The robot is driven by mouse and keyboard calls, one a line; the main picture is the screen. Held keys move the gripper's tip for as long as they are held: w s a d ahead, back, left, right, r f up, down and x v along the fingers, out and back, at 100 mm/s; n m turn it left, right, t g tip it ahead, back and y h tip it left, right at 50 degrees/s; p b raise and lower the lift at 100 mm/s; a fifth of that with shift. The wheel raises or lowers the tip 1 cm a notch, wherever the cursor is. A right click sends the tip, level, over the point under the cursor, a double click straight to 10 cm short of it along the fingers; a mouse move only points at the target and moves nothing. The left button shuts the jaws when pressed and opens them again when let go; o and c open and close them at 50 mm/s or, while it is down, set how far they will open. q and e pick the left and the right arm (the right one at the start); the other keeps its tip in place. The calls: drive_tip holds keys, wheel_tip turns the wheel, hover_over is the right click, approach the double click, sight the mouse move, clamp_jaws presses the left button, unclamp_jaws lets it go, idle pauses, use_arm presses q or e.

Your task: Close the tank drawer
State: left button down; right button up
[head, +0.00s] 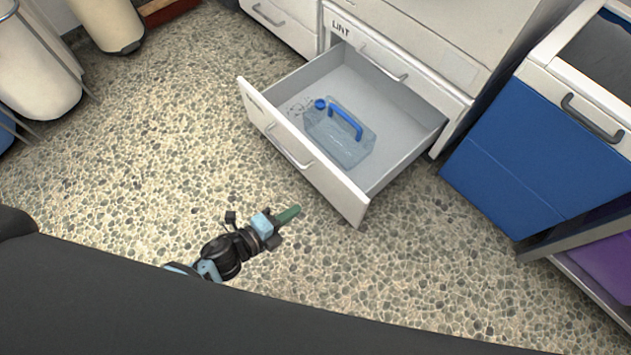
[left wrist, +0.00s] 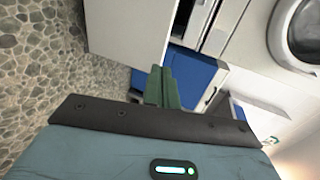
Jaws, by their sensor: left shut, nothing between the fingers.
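The tank drawer (head: 392,168) is pulled well out of the white cabinet in the head view. A clear tank (head: 338,140) with a blue handle and blue cap lies inside it. The drawer's front panel has a bar handle (head: 289,148). My left gripper (head: 291,213) is shut and empty, above the floor in front of the drawer, apart from its front panel. In the left wrist view its green fingers (left wrist: 161,87) are together, with a pale panel (left wrist: 128,28) beyond them. My right gripper is in neither view.
A blue-fronted unit (head: 535,150) with a dark handle stands to the right of the drawer. White bins (head: 35,70) stand at the far left. The pebbled floor (head: 150,150) left of the drawer is clear. A round machine door (left wrist: 303,30) shows in the left wrist view.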

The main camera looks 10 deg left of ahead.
use_arm(q)
drive_tip(key=b, duration=0.4)
approach(340, 180)
drive_tip(key=x, duration=0.5)
drive_tip(key=shift+a+f, duration=0.1)
drive_tip(key=shift+f, duration=0.25)
drive_tip(key=shift+w+d, duration=0.35)
drive_tip(key=shift+w, duration=0.1)
drive_tip(key=shift+w+d, duration=0.1)
drive_tip(key=shift+w, duration=0.05)
drive_tip(key=shift+r, duration=0.1)
